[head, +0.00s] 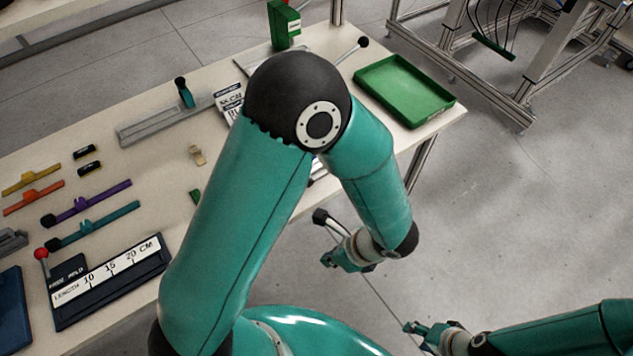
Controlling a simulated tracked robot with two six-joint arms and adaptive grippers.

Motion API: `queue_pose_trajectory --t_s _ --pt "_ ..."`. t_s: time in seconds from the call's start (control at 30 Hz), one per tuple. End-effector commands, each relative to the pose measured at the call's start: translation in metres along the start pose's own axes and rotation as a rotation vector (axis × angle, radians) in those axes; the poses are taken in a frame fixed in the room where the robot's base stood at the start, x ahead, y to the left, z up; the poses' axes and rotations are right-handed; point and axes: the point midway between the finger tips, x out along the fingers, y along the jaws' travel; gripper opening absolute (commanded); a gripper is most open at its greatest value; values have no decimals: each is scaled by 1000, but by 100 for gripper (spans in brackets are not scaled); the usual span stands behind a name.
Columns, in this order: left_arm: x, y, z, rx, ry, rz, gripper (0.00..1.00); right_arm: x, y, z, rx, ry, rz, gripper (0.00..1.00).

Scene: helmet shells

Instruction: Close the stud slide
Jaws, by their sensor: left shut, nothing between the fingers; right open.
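No part in the head view is labelled as the stud slide, so I cannot tell which it is. A grey rail (150,125) with an upright dark teal handle (184,92) lies at the back left of the table. Narrow yellow (30,180), orange (33,197), purple (92,203) and teal (100,224) bars lie at the left. My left gripper (328,260) is shut and empty, off the table's front edge. My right gripper (410,328) is open and empty, lower right over the floor. My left arm hides the table's middle.
A black length gauge (110,283) with a red-knobbed lever (41,254) lies at the front left. A green tray (404,89) sits at the right end. A green block (284,24) stands at the back. A black-knobbed lever (362,43) rises near the tray. Open floor lies right.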

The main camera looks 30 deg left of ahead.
Motion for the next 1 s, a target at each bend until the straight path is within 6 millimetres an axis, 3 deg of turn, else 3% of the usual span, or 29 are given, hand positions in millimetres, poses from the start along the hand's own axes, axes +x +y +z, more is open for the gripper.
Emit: queue_pose_trajectory --t_s 0.03,0.2,0.33,0.53,0.9,1.0 --pt "-24 -14 13 77 -93 -86 0 -4 -2 0 0 0 0 51" --pt "-82 -46 43 213 -336 -275 0 -8 -3 0 0 0 0 51" --pt "-98 -55 52 239 -408 -326 0 -9 -3 0 0 0 0 51" --pt "-82 -62 60 240 -415 -324 0 -10 -4 0 0 0 0 51" --pt "-18 -87 86 238 -411 -319 0 -15 -5 0 0 0 0 51" --pt "-10 -94 98 235 -410 -322 0 -21 -8 0 0 0 0 51"
